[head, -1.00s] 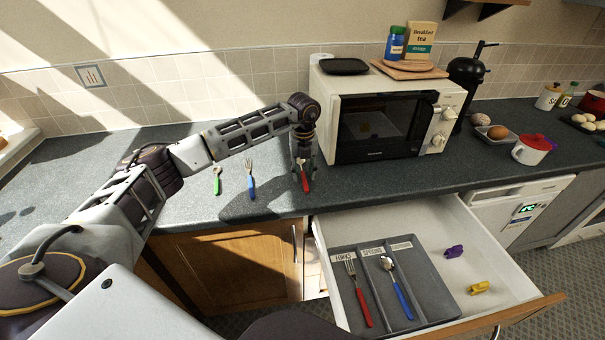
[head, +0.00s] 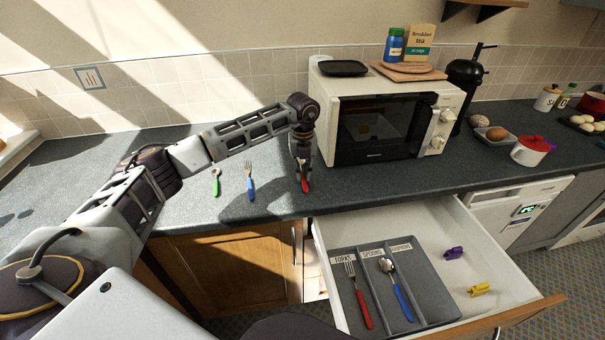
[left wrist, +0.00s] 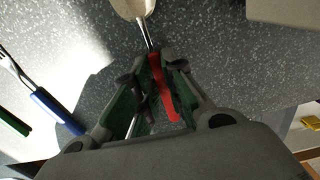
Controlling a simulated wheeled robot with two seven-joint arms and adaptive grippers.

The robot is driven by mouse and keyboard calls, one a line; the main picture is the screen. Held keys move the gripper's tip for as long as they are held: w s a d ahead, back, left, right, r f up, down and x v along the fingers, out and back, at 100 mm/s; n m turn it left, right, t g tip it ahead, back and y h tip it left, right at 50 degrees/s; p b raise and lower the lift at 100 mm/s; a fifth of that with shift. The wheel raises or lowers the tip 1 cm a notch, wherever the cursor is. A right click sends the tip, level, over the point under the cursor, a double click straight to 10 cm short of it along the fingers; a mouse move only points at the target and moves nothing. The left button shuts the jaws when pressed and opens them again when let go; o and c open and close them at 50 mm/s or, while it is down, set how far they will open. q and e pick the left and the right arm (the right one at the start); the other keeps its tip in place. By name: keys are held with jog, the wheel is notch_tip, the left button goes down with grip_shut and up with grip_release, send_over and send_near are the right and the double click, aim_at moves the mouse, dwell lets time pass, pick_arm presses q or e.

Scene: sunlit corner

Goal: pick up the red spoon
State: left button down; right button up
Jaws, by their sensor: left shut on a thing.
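The red spoon, with its red handle (head: 305,186) and metal bowl (left wrist: 132,8), is at the counter's front part, left of the microwave. My left gripper (head: 304,180) is down at the counter and shut on the red handle, which runs between its fingers in the left wrist view (left wrist: 160,68). The bowl sticks out beyond the fingertips. In the head view the gripper hides most of the spoon. I cannot tell whether the spoon still touches the counter. My right gripper is not in view.
A blue-handled fork (head: 250,183) and a green-handled utensil (head: 215,184) lie to the left. The microwave (head: 325,130) stands close on the right. Below, an open drawer (head: 437,218) holds a grey tray (head: 432,282) with a red fork and blue spoon, plus purple and yellow items.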

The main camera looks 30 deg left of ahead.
aim_at(303, 175)
pick_arm(q)
notch_tip(303, 175, up, 10)
jog(key=shift+f, duration=0.25)
dwell(0.3)
dwell(0.3)
